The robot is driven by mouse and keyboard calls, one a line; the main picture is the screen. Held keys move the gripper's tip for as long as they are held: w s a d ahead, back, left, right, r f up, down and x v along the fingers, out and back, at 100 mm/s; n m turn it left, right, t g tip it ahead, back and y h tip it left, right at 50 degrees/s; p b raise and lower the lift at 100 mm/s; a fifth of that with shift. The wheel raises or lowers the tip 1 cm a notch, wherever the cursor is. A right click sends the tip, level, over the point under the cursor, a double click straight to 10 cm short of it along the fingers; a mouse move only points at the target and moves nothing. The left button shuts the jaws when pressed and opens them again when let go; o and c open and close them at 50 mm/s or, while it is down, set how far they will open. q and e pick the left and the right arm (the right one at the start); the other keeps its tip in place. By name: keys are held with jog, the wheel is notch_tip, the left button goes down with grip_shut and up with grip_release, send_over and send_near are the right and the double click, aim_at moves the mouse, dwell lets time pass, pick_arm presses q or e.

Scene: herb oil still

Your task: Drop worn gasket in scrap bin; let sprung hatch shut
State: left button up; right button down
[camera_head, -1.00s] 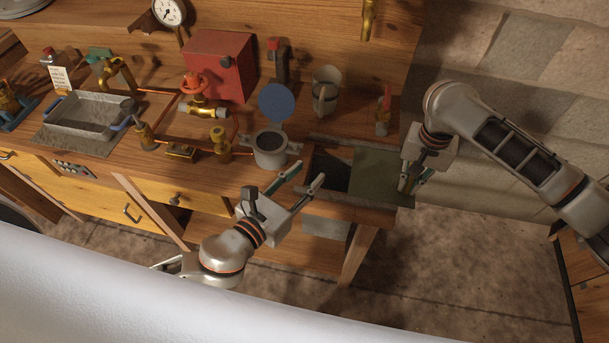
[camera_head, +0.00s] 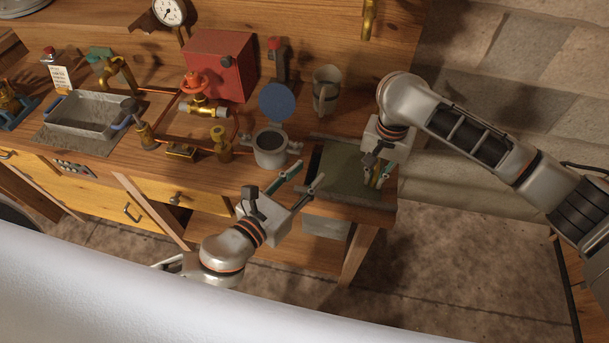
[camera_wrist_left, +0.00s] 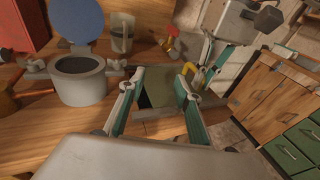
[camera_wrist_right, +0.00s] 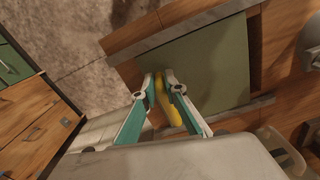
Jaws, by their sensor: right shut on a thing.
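The sprung hatch is a flat olive-grey sliding panel (camera_head: 352,172) at the right end of the bench. It covers nearly all of its opening, with a thin dark gap at its left edge. My right gripper (camera_head: 379,181) is shut on the yellow hatch handle (camera_wrist_right: 172,108). My left gripper (camera_head: 311,173) is open beside the hatch's left front corner, and the left wrist view shows nothing between its fingers (camera_wrist_left: 159,77). A grey bin (camera_head: 326,227) hangs below the hatch, its inside hidden. I see no worn gasket in any view.
A grey pot (camera_head: 270,147) with a raised blue lid (camera_head: 277,102) stands just left of the hatch. A metal mug (camera_head: 326,88) is behind it. Copper pipes, valves and a red box (camera_head: 220,66) fill the bench further left. The floor at right front is clear.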

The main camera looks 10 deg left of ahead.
aim_at(357, 182)
jog(key=shift+w+a, duration=0.1)
jog(key=shift+a, duration=1.75)
jog(key=c, duration=2)
grip_release()
jog(key=shift+r, duration=0.1)
notch_tip(357, 182, up, 12)
jog(key=shift+f, duration=0.1)
